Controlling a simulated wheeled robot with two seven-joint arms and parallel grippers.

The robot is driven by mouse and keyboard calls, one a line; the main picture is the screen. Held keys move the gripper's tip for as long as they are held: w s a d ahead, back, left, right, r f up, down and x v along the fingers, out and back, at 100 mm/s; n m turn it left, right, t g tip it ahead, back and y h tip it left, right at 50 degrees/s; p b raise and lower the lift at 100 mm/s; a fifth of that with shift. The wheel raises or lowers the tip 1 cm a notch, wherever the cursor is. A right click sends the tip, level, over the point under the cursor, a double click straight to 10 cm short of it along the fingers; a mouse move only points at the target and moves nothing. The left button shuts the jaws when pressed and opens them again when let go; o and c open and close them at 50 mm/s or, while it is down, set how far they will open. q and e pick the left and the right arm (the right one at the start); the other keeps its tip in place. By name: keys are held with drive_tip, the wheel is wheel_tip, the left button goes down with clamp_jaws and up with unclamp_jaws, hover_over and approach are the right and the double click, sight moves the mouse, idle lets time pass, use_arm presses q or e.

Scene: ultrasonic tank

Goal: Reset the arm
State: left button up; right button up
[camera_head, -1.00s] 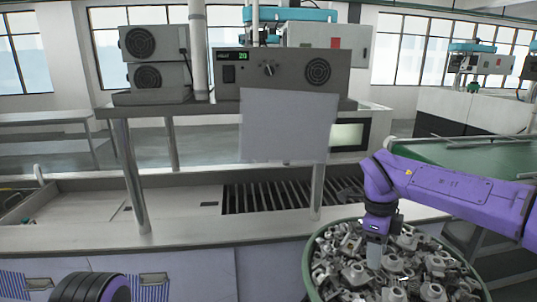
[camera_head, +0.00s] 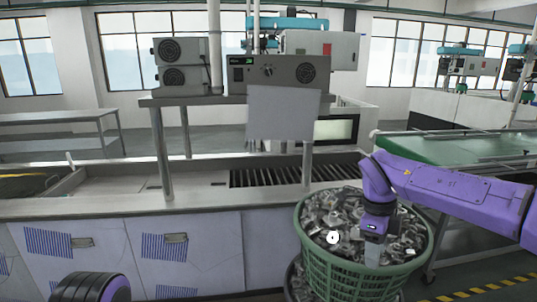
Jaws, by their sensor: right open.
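My right arm comes in from the right edge, purple, and bends down over a green basket (camera_head: 345,262). My right gripper (camera_head: 374,254) points down at the front right part of the basket, in front of or among the grey metal parts (camera_head: 332,212) that fill it. Its fingers are small and hard to make out, and no part is clearly held in them. Only a dark and purple piece of my left arm shows at the lower left edge; my left gripper is out of view.
A long metal tank counter (camera_head: 240,204) with a slatted section (camera_head: 275,177) lies behind the basket. A shelf on posts (camera_head: 162,150) carries control boxes (camera_head: 272,69). A green conveyor (camera_head: 445,148) stands at the right. Striped floor tape shows at the lower right.

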drive_tip(key=w+d+f+n+t+h, duration=0.2)
drive_tip(key=f+t+h, duration=0.1)
drive_tip(key=f, duration=0.4)
drive_tip(key=w+d+f+n+t+h, duration=0.1)
drive_tip(key=d+f+t+h, duration=0.2)
drive_tip(key=f, duration=0.4)
drive_tip(key=s+a+f+n+t+y+b, duration=0.1)
drive_tip(key=s+a+f+n, duration=0.1)
drive_tip(key=s+f+n, duration=0.35)
drive_tip(key=s+a+f+n+t+y, duration=0.1)
drive_tip(key=s+f+n+t, duration=0.15)
drive_tip(key=f, duration=0.55)
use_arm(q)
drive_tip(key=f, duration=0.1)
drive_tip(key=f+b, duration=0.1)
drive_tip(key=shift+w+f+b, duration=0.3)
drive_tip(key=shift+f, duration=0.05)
use_arm(e)
drive_tip(key=s+d+f+n+g, duration=0.1)
drive_tip(key=s+f, duration=0.3)
drive_tip(key=s, duration=0.5)
drive_tip(key=s+d+f+n+g+y, duration=0.1)
drive_tip(key=s+f+n, duration=0.3)
drive_tip(key=s, duration=0.5)
drive_tip(key=s+d+f+n+g, duration=0.1)
drive_tip(key=s+f, duration=0.4)
drive_tip(key=s, duration=0.5)
drive_tip(key=shift+d+f+n+g+y, duration=0.25)
drive_tip(key=shift+d+n+g+y, duration=0.15)
drive_tip(key=shift+n+g, duration=0.7)
